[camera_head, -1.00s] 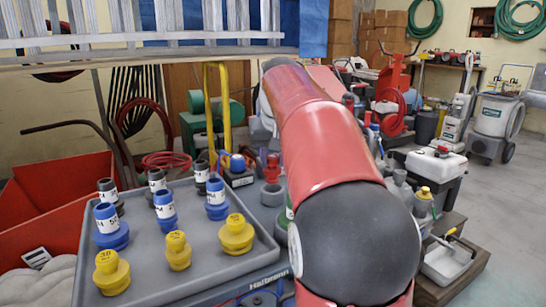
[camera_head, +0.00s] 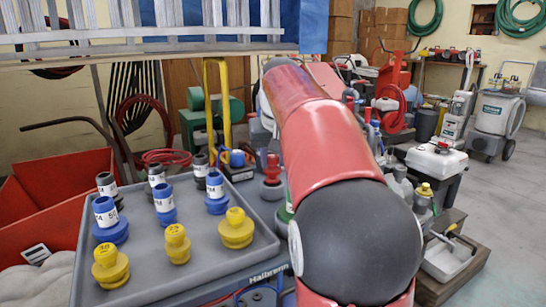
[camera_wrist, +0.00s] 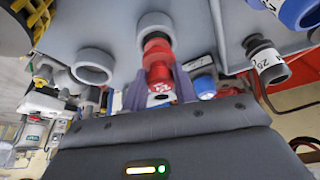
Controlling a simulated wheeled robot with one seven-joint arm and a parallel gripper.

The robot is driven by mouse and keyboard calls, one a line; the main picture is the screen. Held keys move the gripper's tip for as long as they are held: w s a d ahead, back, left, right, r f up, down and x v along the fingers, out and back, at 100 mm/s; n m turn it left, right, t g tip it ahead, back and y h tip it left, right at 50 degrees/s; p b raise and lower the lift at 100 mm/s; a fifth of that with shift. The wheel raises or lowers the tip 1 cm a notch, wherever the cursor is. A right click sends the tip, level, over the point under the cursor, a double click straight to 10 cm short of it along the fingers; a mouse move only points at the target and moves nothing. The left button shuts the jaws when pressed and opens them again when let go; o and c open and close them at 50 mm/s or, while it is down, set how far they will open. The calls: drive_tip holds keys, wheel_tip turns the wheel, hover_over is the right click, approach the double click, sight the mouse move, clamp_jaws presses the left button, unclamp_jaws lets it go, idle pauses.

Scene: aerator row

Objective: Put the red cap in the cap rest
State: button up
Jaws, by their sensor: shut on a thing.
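The red cap (camera_wrist: 158,57), with a white marking on it, is between the fingers of my gripper (camera_wrist: 160,80) in the wrist view. The gripper is shut on it. A grey round holder (camera_wrist: 153,22), which looks like the cap rest, lies directly beyond the cap. Their outlines meet there, but I cannot tell whether the cap is seated or just above. In the head view a red piece (camera_head: 272,166), apparently this cap, shows over a grey ring (camera_head: 271,191) left of my arm. My arm hides the gripper in that view.
A second grey ring (camera_wrist: 92,66) stands beside the cap in the wrist view. A grey tray (camera_head: 205,262) on the left carries several yellow, blue and dark labelled plugs. A dark labelled plug (camera_wrist: 267,60) also shows in the wrist view. Clutter stands right of my arm.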

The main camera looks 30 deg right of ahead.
drive_tip(key=shift+f+b, duration=1)
drive_tip(key=shift+f, duration=0.5)
drive_tip(key=o, duration=1)
drive_tip(key=shift+o, duration=0.2)
drive_tip(key=shift+r, duration=0.15)
